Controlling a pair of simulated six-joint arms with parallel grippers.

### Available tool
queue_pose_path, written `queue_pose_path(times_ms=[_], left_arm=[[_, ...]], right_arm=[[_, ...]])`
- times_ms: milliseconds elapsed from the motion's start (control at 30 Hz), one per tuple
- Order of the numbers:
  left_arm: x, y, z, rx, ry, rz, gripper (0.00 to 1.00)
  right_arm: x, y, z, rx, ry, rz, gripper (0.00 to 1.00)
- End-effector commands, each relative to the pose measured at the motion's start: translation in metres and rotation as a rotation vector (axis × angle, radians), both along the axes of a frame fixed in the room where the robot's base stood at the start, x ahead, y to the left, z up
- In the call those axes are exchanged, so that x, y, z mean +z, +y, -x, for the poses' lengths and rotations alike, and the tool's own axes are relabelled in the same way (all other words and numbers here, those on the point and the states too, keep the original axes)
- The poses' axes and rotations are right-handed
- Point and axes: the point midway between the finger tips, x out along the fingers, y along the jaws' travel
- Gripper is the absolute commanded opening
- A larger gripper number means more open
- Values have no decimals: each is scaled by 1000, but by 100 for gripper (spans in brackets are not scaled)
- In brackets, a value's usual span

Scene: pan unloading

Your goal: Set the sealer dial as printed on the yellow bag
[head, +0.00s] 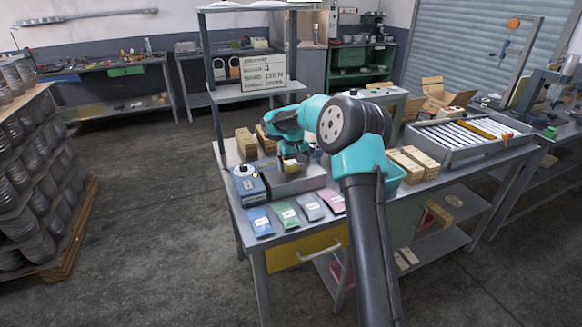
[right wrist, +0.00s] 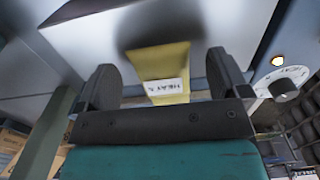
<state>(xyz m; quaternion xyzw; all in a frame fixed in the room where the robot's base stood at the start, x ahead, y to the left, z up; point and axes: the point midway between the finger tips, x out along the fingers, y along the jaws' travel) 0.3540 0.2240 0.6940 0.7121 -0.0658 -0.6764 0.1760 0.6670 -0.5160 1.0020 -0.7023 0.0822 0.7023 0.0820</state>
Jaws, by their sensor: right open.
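The yellow bag (right wrist: 168,66) hangs at the sealer's grey body in the right wrist view. Its white label (right wrist: 168,89) reads "HEAT" and then a character that looks like 5, blurred. A bit of the bag (head: 291,168) shows below my right gripper (head: 292,153) in the head view. In the right wrist view my right gripper (right wrist: 162,66) is open, with the bag in front of and between its fingers; I see no grip on it. The sealer's blue housing (head: 248,186) stands to the left. Its dark dial (right wrist: 285,91) is at the right wrist view's right edge; its setting is unclear.
Blue (head: 260,222), green (head: 287,215), grey (head: 311,206) and pink (head: 332,202) bags lie along the bench's front edge. A sign board (head: 263,73) with printed lines stands on the shelf behind.

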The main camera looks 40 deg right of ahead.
Motion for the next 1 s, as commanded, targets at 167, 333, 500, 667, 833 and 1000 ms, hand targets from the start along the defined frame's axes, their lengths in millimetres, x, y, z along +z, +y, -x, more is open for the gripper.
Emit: queue_pose_path(times_ms=[167, 333, 500, 667, 833, 1000], left_arm=[[0, 0, 0, 0, 0, 0, 100], [0, 0, 0, 0, 0, 0, 100], [0, 0, 0, 0, 0, 0, 100], [0, 0, 0, 0, 0, 0, 100], [0, 0, 0, 0, 0, 0, 100], [0, 0, 0, 0, 0, 0, 100]], right_arm=[[-14, 0, 0, -1, 0, 0, 94], [-14, 0, 0, -1, 0, 0, 94], [-14, 0, 0, -1, 0, 0, 94], [-13, 0, 0, -1, -1, 0, 90], [-13, 0, 0, -1, -1, 0, 74], [-13, 0, 0, -1, -1, 0, 57]])
